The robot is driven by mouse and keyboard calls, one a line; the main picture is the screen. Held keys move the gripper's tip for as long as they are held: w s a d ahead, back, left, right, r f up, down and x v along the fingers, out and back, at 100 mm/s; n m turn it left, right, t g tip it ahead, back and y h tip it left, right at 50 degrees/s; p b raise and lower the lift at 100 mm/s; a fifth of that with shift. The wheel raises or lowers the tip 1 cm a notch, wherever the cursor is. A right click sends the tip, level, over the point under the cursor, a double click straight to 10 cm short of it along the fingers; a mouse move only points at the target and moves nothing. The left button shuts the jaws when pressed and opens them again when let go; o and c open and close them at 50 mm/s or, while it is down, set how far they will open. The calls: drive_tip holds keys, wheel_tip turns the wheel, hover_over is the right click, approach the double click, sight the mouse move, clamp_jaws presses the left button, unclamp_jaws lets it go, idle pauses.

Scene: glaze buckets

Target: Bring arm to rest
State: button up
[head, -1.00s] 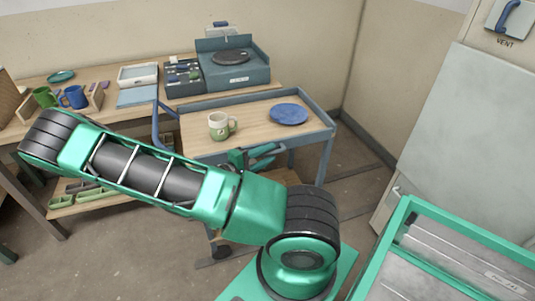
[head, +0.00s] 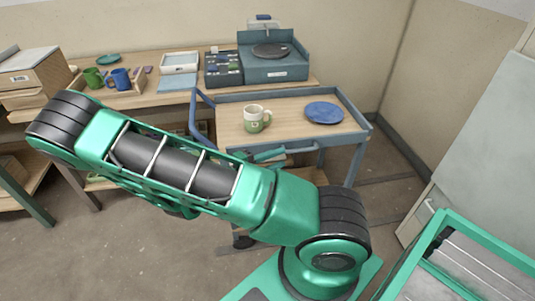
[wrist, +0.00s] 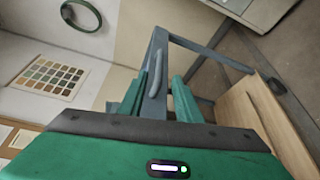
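My arm, green with black ribbed joints, stretches across the head view, its elbow to the left. My gripper (wrist: 157,97) shows two green fingers apart in the wrist view. The cart's blue-grey frame and curved handle (wrist: 184,79) appear in line with the gap between them; I cannot tell whether they touch. In the head view my gripper (head: 266,155) is partly hidden behind my arm, near the front edge of the cart (head: 285,120). I see nothing held. The cart carries a white and green mug (head: 256,118) and a blue plate (head: 324,112).
A workbench (head: 140,98) along the back wall holds green and blue mugs, trays and a blue-grey machine (head: 272,66). A green-framed surface (head: 465,265) stands at the lower right, near a grey cabinet (head: 475,130). Bare floor (head: 120,240) shows at the lower left.

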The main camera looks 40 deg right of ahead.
idle(0.3)
drive_tip(key=s+a+r+m+t+y, duration=0.1)
drive_tip(key=s+a+r+m+y, duration=0.2)
drive_tip(key=s+r+y, duration=0.5)
drive_tip(key=s+a+r+m+t+y, duration=0.1)
drive_tip(key=s+a+r+m+y, duration=0.2)
drive_tip(key=s+r+y, duration=0.5)
drive_tip(key=shift+a+r+m+t+y, duration=0.3)
drive_tip(key=shift+a+r+m+y, duration=0.15)
drive_tip(key=shift+r, duration=0.85)
